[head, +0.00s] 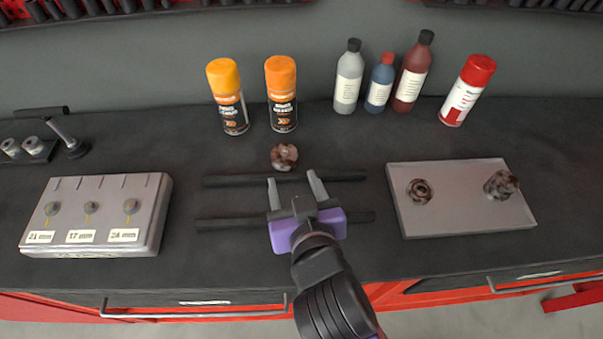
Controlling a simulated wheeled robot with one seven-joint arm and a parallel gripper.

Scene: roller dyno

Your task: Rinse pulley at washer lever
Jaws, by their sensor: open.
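A dirty, brown-stained round piece (284,156), which looks like a pulley, sits on the dark bench just beyond my fingertips. My gripper (292,178) is open and empty, its two grey fingers pointing toward this piece without visibly touching it. Two similar stained pieces rest on a grey tray (462,225) at the right: a ring-like one (419,192) and a bulkier one (501,185). A black lever-like part (68,140) stands at the far left beside a fixture with small metal cylinders (22,147). I cannot tell whether it is the washer lever.
Two dark bars (235,181) (230,223) lie across the bench under my gripper. A grey box with labelled pegs (150,215) stands at left. Orange-capped cans (230,110) (282,105), several bottles (348,85) and a red-capped can (463,98) line the back.

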